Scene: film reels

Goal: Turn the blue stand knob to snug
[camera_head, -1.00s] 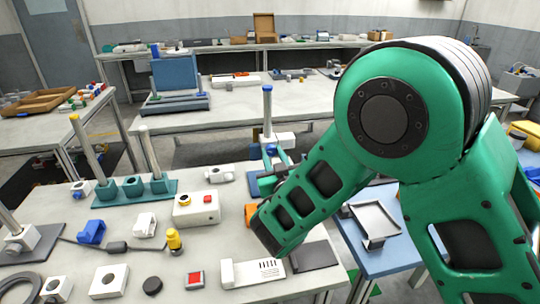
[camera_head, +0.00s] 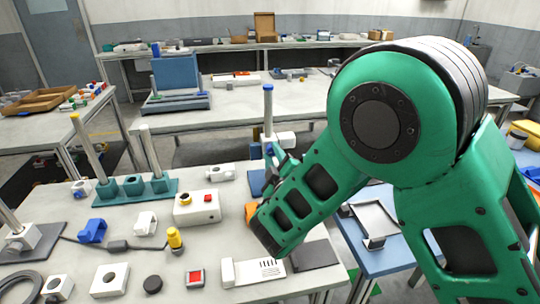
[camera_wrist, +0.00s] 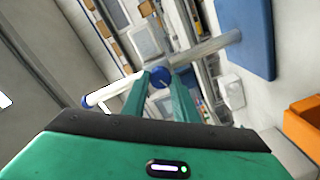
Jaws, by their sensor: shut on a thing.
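The stand is an upright grey post with a blue tip (camera_head: 267,88) on a blue base (camera_head: 256,184), at the far right of the near bench. In the wrist view its post (camera_wrist: 205,46) runs from the blue base (camera_wrist: 246,32) to the blue tip at the left. The round blue knob (camera_wrist: 160,78) sits at the post between the green fingertips. My gripper (camera_wrist: 164,84) is shut on the knob.
A teal rack (camera_head: 132,188) with posts and a white box with a red button (camera_head: 200,207) stand left of the stand. An orange block (camera_wrist: 306,124) lies near the base in the wrist view. A blue side table (camera_head: 378,262) holds a grey tray (camera_head: 374,217).

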